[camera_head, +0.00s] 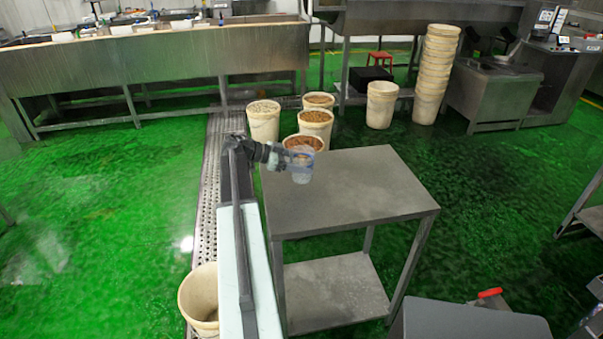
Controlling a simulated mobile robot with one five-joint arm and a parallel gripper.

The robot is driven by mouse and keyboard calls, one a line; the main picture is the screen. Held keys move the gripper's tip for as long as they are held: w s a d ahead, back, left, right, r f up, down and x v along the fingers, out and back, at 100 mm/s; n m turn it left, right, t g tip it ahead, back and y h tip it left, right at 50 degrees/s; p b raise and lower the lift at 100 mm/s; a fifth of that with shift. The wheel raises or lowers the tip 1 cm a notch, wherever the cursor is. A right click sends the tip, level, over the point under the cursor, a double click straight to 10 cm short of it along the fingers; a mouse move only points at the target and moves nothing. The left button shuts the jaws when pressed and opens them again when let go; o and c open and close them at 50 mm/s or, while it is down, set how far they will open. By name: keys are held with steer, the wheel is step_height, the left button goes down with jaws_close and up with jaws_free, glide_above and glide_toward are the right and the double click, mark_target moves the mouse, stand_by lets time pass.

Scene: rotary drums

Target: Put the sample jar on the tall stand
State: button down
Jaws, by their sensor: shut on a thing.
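A clear sample jar (301,170) is held by my gripper (290,163). The gripper is shut on it. The jar looks roughly upright and appears over the left back part of a grey metal stand (370,195), which has a flat top and a lower shelf. From this view I cannot tell whether the jar touches the stand top or hangs above it. The rest of the stand top is bare. My arm reaches in from the left side of the stand.
Several buckets with brown contents (315,122) stand behind the stand. An empty bucket (200,300) is at front left. A grey surface (470,320) with a red-handled item (490,293) is at front right. Green floor (500,200) lies open to the right.

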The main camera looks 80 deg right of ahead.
step_height(320, 180, down, 4)
steer(key=b, duration=0.3)
steer(key=shift+r+b, duration=0.1)
steer(key=shift+b, duration=0.25)
steer(key=shift+r, duration=0.2)
steer(key=shift+f, duration=0.15)
steer(key=shift+c, duration=1.3)
jaws_free()
steer(key=shift+r+p, duration=0.25)
steer(key=shift+p, duration=0.05)
steer(key=p+v, duration=0.4)
steer(key=v, duration=0.8)
